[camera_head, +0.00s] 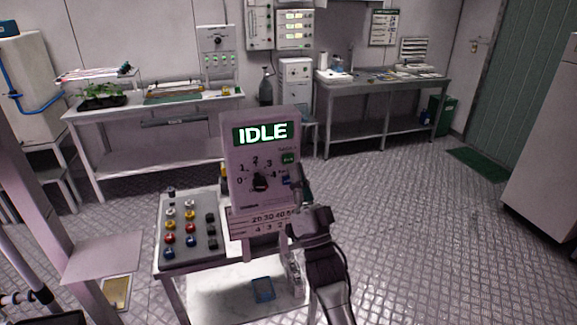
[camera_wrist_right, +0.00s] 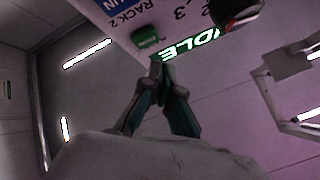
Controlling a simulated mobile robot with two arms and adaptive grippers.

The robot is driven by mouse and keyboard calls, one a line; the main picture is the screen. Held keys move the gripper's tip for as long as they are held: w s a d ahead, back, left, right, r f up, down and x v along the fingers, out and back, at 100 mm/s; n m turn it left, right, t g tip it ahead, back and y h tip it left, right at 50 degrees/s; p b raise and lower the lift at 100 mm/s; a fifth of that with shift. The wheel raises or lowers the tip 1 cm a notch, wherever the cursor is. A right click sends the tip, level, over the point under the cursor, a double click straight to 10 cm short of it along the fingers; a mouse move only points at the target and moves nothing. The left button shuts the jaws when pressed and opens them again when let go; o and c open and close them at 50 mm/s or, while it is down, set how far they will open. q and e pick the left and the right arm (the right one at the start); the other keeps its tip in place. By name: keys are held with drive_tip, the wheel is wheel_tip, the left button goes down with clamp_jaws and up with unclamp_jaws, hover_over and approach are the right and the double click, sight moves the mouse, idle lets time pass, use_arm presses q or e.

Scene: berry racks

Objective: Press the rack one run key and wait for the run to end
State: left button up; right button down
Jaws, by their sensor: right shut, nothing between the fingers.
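A pale control panel (camera_head: 262,196) stands on a small cart. Its lit display (camera_head: 263,133) reads IDLE, and it also shows upside down in the right wrist view (camera_wrist_right: 190,45). A dark dial (camera_head: 260,182) sits among numbers. The green key (camera_head: 288,158) is at the panel's right side, beneath a small label; it also shows in the right wrist view (camera_wrist_right: 145,38). A blue key (camera_head: 285,180) is below it, labelled RACK 2 in the wrist view. My right gripper (camera_head: 299,172) is shut and empty beside the panel's right edge. Contact with a key cannot be told. My left gripper is not in view.
A grey board (camera_head: 190,254) with several coloured knobs lies left of the panel. A blue item (camera_head: 262,289) lies on the cart's lower shelf. Benches (camera_head: 155,110) (camera_head: 385,84) stand along the back wall. The floor at the right is clear.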

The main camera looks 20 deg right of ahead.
drive_tip(key=shift+w, duration=0.6)
idle(1.1)
drive_tip(key=shift+w+b, duration=0.4)
drive_tip(key=shift+w, duration=0.05)
drive_tip(key=shift+w+b, duration=0.35)
drive_tip(key=shift+w, duration=0.05)
idle(0.5)
drive_tip(key=shift+s+r, duration=0.1)
drive_tip(key=shift+s, duration=0.05)
idle(0.3)
drive_tip(key=shift+s+p, duration=0.5)
drive_tip(key=shift+s, duration=0.25)
drive_tip(key=shift+s, duration=0.1)
